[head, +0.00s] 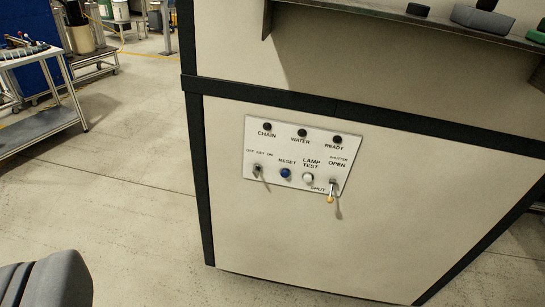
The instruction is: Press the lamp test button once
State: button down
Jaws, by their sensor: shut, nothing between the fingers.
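The lamp test button (308,178) is a small round white button in the lower row of a white control panel (315,142). The words LAMP TEST stand just above it. A blue reset button (286,173) is to its left. Three indicator lamps above, chain (267,126), water (302,132) and ready (337,140), look dark. My gripper is not recognisable in this view, and nothing touches the panel.
The panel is on the face of a cream cabinet (300,240) with dark edging. A shelf (410,22) above holds dark and green items. A key switch (258,169) is at the panel's left. A grey ribbed part (45,281) fills the lower left corner. A metal cart (40,120) stands far left.

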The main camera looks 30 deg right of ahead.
aim_at(308, 177)
jog(key=z, duration=0.15)
jog(key=i, duration=0.95)
jog(key=z, duration=0.5)
